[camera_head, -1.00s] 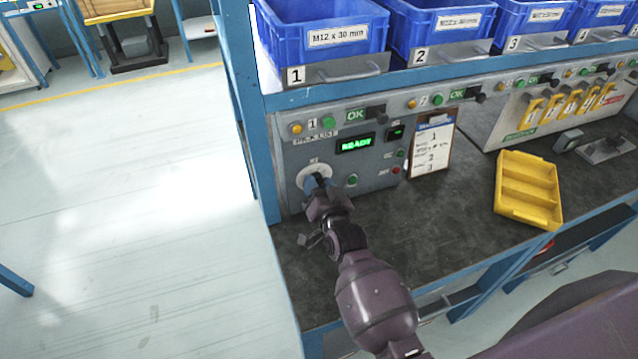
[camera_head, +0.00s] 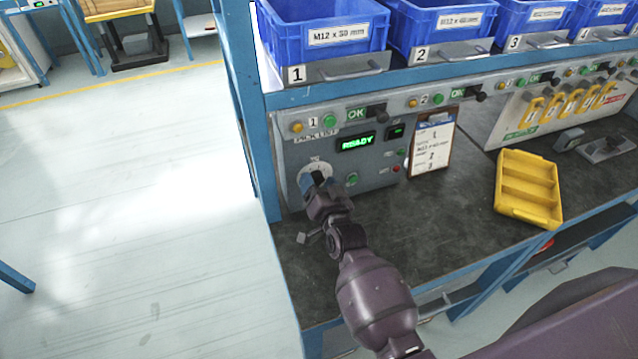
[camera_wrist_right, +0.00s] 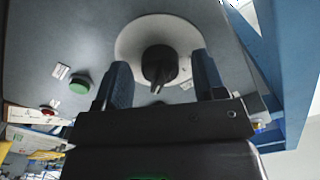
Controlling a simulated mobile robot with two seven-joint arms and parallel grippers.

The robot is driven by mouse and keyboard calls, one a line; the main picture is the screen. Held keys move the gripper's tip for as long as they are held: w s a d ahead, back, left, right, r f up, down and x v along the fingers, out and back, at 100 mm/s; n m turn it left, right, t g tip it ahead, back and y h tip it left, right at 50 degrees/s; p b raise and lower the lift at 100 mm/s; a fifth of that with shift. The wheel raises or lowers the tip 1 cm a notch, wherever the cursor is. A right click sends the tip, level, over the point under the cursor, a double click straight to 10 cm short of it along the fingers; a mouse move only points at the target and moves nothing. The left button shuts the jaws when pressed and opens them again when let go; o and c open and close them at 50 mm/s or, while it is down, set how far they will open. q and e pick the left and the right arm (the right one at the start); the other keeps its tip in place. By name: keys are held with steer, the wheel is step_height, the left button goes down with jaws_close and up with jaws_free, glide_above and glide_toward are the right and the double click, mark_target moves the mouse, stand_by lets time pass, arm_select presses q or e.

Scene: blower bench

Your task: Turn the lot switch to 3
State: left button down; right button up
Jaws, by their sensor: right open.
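The lot switch (camera_wrist_right: 160,68) is a black knob on a round white dial (camera_wrist_right: 135,40), seen in the right wrist view. In the head view the dial (camera_head: 303,172) shows on the lower left of the grey panel, with the knob partly hidden by the gripper. My right gripper (camera_head: 317,184) is at the dial, also seen in the right wrist view (camera_wrist_right: 163,80). Its two blue fingers stand apart on either side of the knob, with gaps visible. The dial's numbers are not readable. My left gripper is not in view.
The panel's green READY display (camera_head: 356,141) is lit. A green button (camera_head: 351,180) sits right of the dial. A clipboard (camera_head: 432,145) leans beside the panel. A yellow tray (camera_head: 528,188) lies on the dark bench (camera_head: 420,235). Blue bins (camera_head: 320,30) stand on the shelf above.

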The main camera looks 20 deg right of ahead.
steer(key=s, duration=1.1)
steer(key=shift+d, duration=0.2)
stand_by(0.4)
